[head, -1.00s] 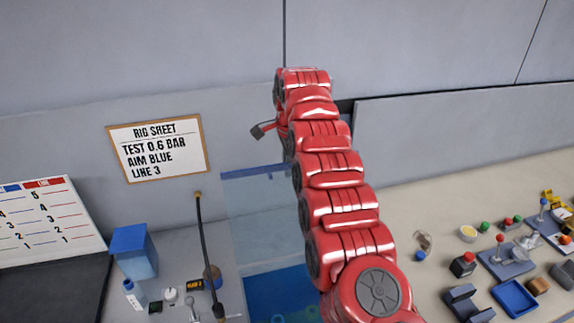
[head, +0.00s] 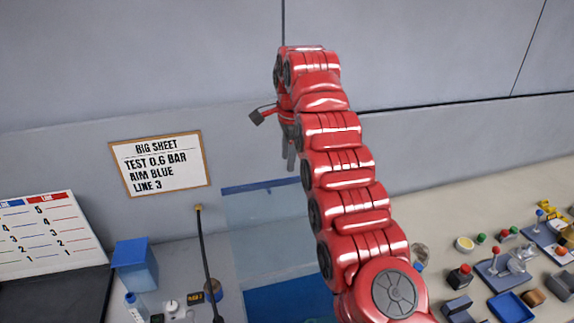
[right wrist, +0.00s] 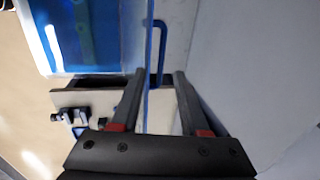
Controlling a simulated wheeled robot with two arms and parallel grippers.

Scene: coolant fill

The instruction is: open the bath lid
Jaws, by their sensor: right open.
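The bath lid (head: 265,218) is a clear panel with a blue edge strip, standing raised behind the blue bath (head: 285,303) in the head view. In the right wrist view the lid (right wrist: 149,60) shows nearly edge-on, with a blue bar handle (right wrist: 161,50) beside it. My right gripper (head: 288,158) is above the lid's top edge in the head view, partly hidden by my red arm. In the right wrist view my right gripper (right wrist: 160,73) is open, its fingers apart and nothing clamped between them. My left gripper is not in view.
A thin dark rod (head: 207,260) stands left of the lid. A blue box (head: 135,263) and small items are further left. The right bench holds several fixtures, including a blue tray (head: 511,306). The grey wall (head: 430,150) is close behind my right gripper.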

